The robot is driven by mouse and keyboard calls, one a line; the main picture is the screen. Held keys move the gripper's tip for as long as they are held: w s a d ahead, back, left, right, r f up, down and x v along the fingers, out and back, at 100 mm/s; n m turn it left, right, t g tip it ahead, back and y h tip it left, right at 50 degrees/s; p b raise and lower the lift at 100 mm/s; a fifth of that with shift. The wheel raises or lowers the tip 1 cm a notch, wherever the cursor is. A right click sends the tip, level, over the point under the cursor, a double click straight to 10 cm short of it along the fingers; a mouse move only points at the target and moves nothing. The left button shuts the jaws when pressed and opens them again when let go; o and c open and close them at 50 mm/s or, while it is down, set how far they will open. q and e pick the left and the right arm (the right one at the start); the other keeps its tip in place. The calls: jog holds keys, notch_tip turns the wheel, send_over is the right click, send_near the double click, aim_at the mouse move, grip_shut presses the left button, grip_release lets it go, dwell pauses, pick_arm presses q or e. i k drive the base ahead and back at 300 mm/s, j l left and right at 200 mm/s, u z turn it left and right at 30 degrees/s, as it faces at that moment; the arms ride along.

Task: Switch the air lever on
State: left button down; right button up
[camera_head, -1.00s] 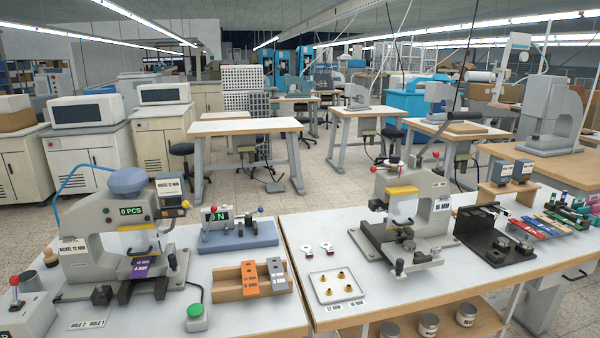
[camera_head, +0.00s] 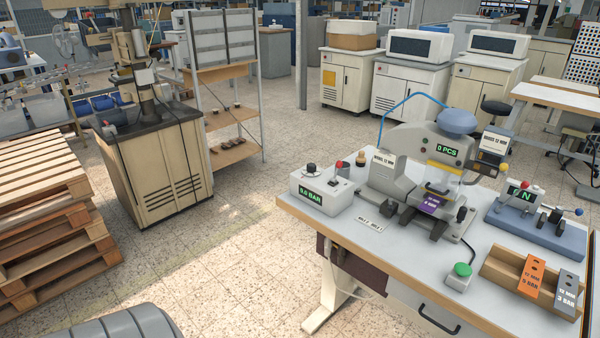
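A pale air control box (camera_head: 326,208) stands at the near left corner of the white-topped bench. Its green display (camera_head: 316,195) reads in BAR, with the digits hard to make out. Neither of my grippers is in view.
A green button box (camera_head: 459,276), a blue fixture (camera_head: 540,231) and a wooden block holder (camera_head: 500,268) lie to the right on the bench (camera_head: 405,269). Stacked pallets (camera_head: 45,225) and a beige cabinet (camera_head: 160,175) stand to the left. The floor left of the bench is clear.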

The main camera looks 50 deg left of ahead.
aim_at(339, 164)
jog(key=u, duration=1.3)
